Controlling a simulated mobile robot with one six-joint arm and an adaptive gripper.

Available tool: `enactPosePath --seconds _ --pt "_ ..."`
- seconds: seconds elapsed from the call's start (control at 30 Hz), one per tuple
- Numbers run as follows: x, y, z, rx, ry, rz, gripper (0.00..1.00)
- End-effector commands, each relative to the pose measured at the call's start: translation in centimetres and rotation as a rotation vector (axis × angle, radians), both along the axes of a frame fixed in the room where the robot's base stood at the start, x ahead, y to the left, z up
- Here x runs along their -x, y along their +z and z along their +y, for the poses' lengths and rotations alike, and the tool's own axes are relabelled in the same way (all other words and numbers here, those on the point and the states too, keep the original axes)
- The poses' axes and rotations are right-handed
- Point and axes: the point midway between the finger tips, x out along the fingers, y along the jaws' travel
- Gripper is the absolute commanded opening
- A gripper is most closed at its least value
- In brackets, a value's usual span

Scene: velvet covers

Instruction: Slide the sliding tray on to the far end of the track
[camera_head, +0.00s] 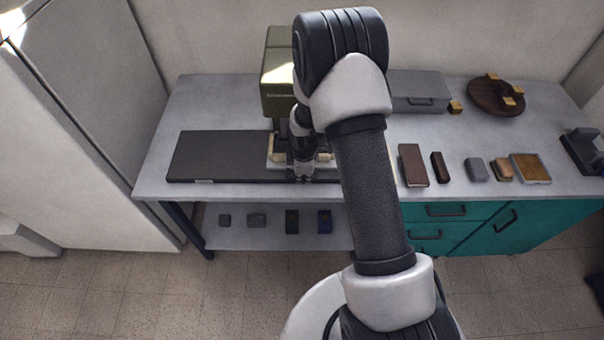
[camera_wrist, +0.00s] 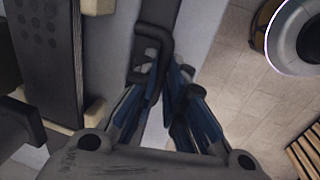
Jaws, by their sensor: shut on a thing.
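The sliding tray (camera_head: 274,158) is a dark and grey piece with cream blocks at its corners. It sits on the long dark flat track (camera_head: 212,156), near the middle of the table and under an olive-green machine. The track's left stretch is bare; my arm hides part of its right side. My gripper (camera_head: 303,175) is at the tray's front edge, pointing down. In the wrist view my gripper (camera_wrist: 164,85) has its blue-padded fingers shut on the tray's dark bar handle (camera_wrist: 152,40). The tray's cream blocks (camera_wrist: 94,110) show at left in that view.
The olive-green machine (camera_head: 278,72) stands behind the track. Right of my arm are a brown block (camera_head: 412,165), several small blocks, a grey case (camera_head: 418,92) and a round wooden board (camera_head: 484,98). A lower shelf (camera_head: 265,238) holds several small dark blocks.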

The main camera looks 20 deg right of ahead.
Motion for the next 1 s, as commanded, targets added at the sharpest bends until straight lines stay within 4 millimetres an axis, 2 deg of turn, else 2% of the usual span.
enactPosePath --seconds 0.07,0.1,0.4,0.77,0.87,1.0 --pt "0.2 -0.1 -0.3 0.002 -0.001 0.007 0.0" --pt "0.2 -0.1 -0.3 0.002 -0.001 0.007 0.12" --pt "0.1 0.0 -0.2 0.001 -0.001 0.005 0.31" --pt "0.1 0.4 -0.1 0.001 0.0 0.003 0.31" --pt "0.2 1.5 -0.1 0.002 -0.001 0.001 0.31" --pt "0.7 4.3 0.1 0.001 -0.001 -0.002 0.31"
